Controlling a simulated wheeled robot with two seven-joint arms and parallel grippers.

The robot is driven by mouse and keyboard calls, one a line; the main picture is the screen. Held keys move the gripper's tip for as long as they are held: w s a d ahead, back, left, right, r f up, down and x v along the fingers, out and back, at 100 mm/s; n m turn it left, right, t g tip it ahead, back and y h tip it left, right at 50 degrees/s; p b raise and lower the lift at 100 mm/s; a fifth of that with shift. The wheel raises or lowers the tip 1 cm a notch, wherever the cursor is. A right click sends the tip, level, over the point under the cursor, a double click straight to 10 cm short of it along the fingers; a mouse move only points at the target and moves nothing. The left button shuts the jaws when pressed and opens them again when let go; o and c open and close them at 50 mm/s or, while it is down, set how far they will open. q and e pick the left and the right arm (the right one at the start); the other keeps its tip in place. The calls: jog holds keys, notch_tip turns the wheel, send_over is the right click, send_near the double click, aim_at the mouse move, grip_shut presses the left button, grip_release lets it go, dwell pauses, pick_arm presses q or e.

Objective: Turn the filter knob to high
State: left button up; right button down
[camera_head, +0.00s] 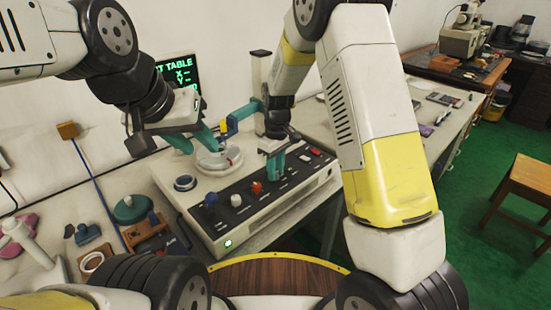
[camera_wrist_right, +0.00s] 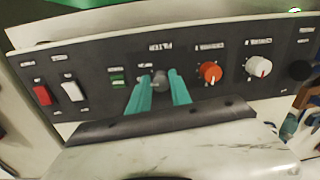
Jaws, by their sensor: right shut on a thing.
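The filter knob (camera_wrist_right: 161,80) is a small grey knob under the FILTER label in the right wrist view. My right gripper (camera_wrist_right: 159,95) has its teal fingers on either side of it and is shut on it. In the head view my right gripper (camera_head: 273,168) reaches down to the front panel (camera_head: 225,205) and hides the knob. The knob's pointer is not clear. My left gripper (camera_head: 196,143) is over the machine's round turntable (camera_head: 218,158), its teal fingers apart, with nothing visible between them.
An orange knob (camera_wrist_right: 210,72) and a white knob (camera_wrist_right: 258,66) stand beside the filter knob. A green switch (camera_wrist_right: 118,78), a white switch (camera_wrist_right: 72,91) and a red switch (camera_wrist_right: 42,95) are on its other side.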

jog(key=shift+m, duration=0.3)
jog(key=m, duration=0.4)
jog(key=shift+m, duration=2.2)
jog(key=c, duration=1.2)
grip_release()
jog(key=shift+o, duration=0.2)
jog(key=shift+s, duration=0.1)
